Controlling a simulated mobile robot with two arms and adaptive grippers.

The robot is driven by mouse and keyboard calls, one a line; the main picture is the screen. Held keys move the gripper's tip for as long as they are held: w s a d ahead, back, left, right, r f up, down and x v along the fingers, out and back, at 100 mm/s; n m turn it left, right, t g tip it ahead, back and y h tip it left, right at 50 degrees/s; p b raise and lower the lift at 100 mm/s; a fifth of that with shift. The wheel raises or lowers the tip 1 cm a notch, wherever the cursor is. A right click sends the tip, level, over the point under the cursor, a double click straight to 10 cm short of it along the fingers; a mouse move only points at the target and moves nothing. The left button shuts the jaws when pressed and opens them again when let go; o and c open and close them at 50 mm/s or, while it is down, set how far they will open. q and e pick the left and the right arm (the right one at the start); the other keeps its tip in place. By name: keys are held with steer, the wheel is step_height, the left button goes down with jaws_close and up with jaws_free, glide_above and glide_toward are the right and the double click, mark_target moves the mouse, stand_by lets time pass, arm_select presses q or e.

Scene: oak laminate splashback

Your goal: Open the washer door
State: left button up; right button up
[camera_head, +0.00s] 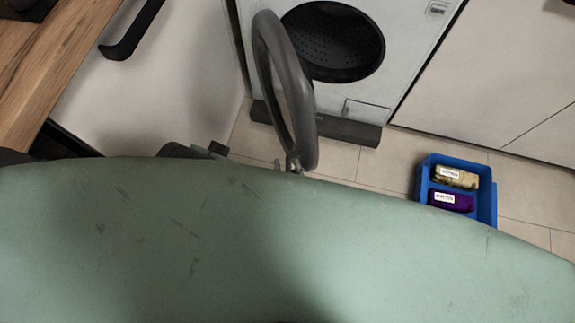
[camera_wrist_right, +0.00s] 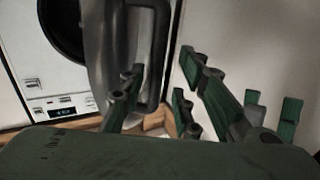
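The white washer (camera_head: 405,50) stands at the top of the head view, its dark round drum opening (camera_head: 333,42) exposed. The washer door (camera_head: 268,70), a dark ring seen nearly edge-on, is swung well out from the front. My right gripper (camera_head: 254,156) is mostly hidden behind my green body; small parts show by the door's lower end. In the right wrist view the gripper (camera_wrist_right: 165,92) has its green fingers spread apart, with the door (camera_wrist_right: 108,45) beyond the left finger. I cannot tell whether they touch. My left gripper is not in view.
A white cabinet front with a black handle (camera_head: 131,32) is left of the door, beside a wooden worktop (camera_head: 52,50). A blue crate (camera_head: 487,200) with two labelled packs sits on the tiled floor at right. Floor between washer and crate is clear.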

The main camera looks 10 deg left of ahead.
steer(key=v, duration=1.1)
